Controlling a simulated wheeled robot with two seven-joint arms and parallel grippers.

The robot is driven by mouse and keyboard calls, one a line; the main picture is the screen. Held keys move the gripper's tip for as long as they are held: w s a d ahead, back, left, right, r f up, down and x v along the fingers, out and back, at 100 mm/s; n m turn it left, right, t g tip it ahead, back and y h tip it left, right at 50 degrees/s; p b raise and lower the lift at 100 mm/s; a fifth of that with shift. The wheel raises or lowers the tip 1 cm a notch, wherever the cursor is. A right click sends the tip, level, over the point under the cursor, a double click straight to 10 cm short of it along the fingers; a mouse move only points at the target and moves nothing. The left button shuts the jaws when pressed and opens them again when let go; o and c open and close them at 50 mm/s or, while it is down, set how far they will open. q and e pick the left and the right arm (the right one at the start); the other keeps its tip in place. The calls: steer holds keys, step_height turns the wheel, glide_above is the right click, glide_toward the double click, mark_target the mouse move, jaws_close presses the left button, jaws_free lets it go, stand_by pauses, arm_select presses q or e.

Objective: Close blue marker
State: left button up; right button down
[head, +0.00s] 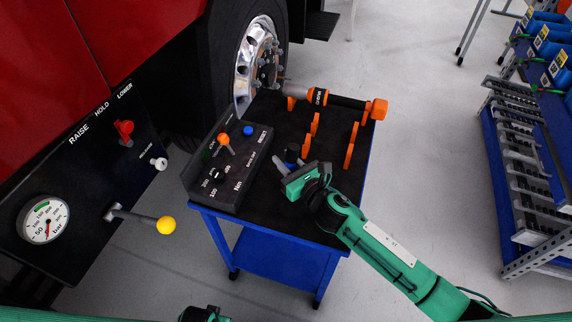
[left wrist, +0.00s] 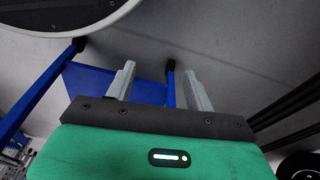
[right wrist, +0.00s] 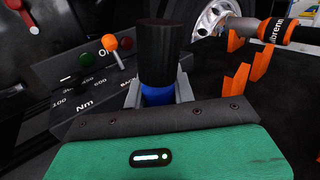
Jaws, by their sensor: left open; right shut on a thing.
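The blue marker (right wrist: 158,60) stands between my right gripper's fingers in the right wrist view, its black part up and a blue band (right wrist: 157,95) at finger level. My right gripper (right wrist: 158,92) is shut on it, over the black tabletop. In the head view the marker (head: 291,155) is small and dark beside my right gripper (head: 287,165). The marker's lower end is hidden by the gripper. My left gripper (left wrist: 158,85) is open and empty in the left wrist view; only part of its green arm shows at the head view's bottom edge.
Orange holders (head: 351,145) and an orange-black torque tool (head: 345,101) lie behind. A wheel (head: 257,60) stands beyond.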

arm_select(q)
steer(key=shift+w+d+r, duration=0.1)
steer(key=shift+w+r, duration=0.1)
steer(key=shift+r, duration=0.4)
arm_select(e)
steer(key=shift+f, duration=0.7)
arm_select(q)
steer(key=shift+r, duration=0.15)
arm_select(e)
steer(key=shift+f, duration=0.15)
steer(key=c, duration=1.2)
jaws_free()
arm_select(q)
steer(key=shift+w+r, duration=0.15)
arm_select(e)
steer(key=shift+o, duration=0.2)
